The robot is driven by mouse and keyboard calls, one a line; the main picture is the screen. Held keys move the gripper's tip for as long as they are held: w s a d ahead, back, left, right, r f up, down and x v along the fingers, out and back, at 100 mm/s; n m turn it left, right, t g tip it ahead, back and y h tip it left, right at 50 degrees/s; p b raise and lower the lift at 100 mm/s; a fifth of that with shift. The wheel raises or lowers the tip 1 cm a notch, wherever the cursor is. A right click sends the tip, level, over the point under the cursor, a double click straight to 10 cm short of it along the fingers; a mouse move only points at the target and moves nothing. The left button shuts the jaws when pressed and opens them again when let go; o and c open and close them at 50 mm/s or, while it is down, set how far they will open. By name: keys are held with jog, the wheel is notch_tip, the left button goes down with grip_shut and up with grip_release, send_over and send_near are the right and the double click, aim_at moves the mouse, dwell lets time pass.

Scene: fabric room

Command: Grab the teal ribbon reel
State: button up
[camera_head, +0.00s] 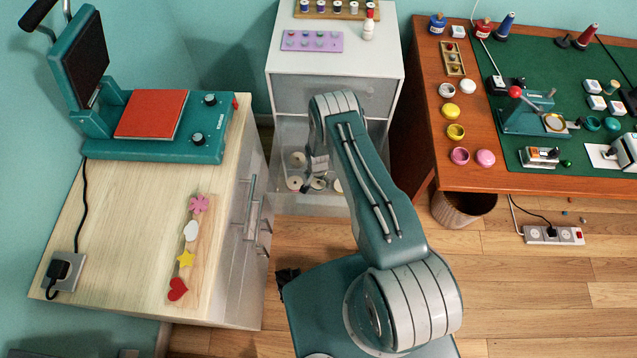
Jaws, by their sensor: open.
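I cannot make out a teal ribbon reel for certain. Several pale round reels lie in the open drawer (330,203) of the white cabinet, one at the left (297,159) and one near the front (293,184). Their colours are hard to tell, and my arm hides part of the drawer. My gripper (318,166) is above the drawer, apart from the reels as far as I can see. It is small in view, open, and nothing shows between its fingers.
The white cabinet top (385,62) holds a lilac tray (312,41) and a white bottle (368,27). A wooden counter (125,215) with a teal heat press (150,115) stands left. A cluttered brown desk (500,178) stands right, with a bin (462,207) below.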

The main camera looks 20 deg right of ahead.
jog(key=shift+f, duration=0.9)
jog(key=c, duration=0.6)
